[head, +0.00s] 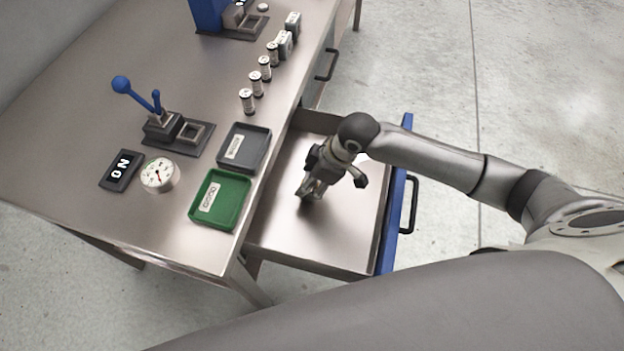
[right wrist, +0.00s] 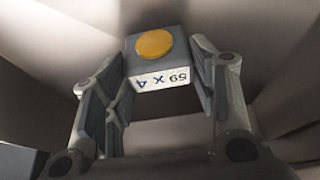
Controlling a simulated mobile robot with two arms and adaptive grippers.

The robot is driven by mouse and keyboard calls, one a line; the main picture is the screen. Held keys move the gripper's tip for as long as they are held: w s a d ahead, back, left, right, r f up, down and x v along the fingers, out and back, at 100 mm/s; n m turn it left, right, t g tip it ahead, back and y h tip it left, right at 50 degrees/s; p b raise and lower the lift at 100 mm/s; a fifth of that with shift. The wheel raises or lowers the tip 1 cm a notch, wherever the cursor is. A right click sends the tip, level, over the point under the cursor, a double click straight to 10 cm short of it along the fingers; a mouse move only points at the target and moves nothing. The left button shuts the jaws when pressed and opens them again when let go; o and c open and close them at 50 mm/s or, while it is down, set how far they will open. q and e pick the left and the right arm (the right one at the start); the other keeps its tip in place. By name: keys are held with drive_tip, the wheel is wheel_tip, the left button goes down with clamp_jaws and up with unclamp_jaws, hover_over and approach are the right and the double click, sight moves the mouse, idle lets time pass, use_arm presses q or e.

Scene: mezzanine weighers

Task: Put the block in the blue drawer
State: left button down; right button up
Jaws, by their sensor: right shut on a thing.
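The block (right wrist: 156,62) shows in the right wrist view as a grey block with a round orange-yellow top and a white label with upside-down print. My right gripper (head: 309,191) is shut on it, one finger on each side. The blue drawer (head: 391,228) is pulled open from the table, its front panel blue with a black handle. In the head view my right gripper points down inside the drawer, low over its bare metal floor. The gripper mostly hides the block there, and I cannot tell whether the block touches the floor. My left gripper is not in view.
The metal table (head: 75,175) holds a green tray (head: 233,216), a grey tray (head: 262,158), a dial gauge (head: 159,175), an ON display (head: 121,170), a blue-lever device (head: 160,126) and several small cylinders. Most of the drawer floor is clear.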

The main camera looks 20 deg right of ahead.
drive_tip(key=shift+w+f, duration=0.1)
drive_tip(key=shift+f, duration=0.2)
drive_tip(key=o, duration=1.3)
drive_tip(key=shift+f, duration=0.15)
drive_tip(key=shift+c, duration=0.2)
drive_tip(key=v, duration=1.2)
drive_tip(key=shift+p, duration=0.45)
